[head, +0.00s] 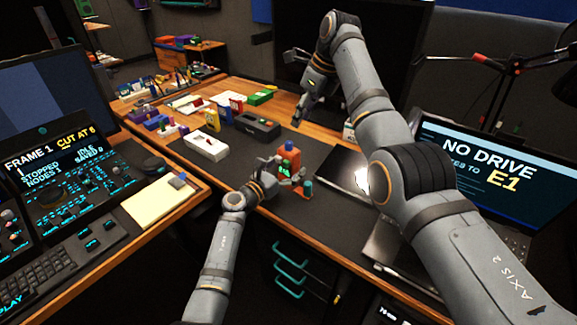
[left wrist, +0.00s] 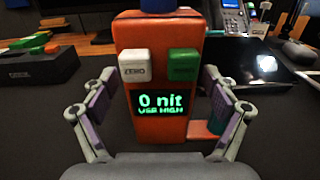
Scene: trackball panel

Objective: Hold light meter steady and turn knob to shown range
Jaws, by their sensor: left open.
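The orange light meter (head: 292,158) stands upright on the dark mat. In the left wrist view the meter (left wrist: 160,45) fills the middle. Its display (left wrist: 162,104) reads "0 nit, USE HIGH" in green, below a white ZERO button (left wrist: 134,66) and a green button (left wrist: 183,65). A blue part tops it. A teal knob-like cylinder (head: 308,186) stands on an orange ledge (left wrist: 204,129) at its lower right. My left gripper (head: 282,171) is open, one finger on each side of the meter; contact cannot be told. My right gripper (head: 301,108) hangs behind the meter, apart from it; its jaws are unclear.
A black box (head: 257,125) and a white tray (head: 206,144) lie left of the meter. A dark tablet (head: 342,168) lies to its right, near a laptop reading "NO DRIVE" (head: 480,160). Several small boxes stand farther back. The mat in front is mostly clear.

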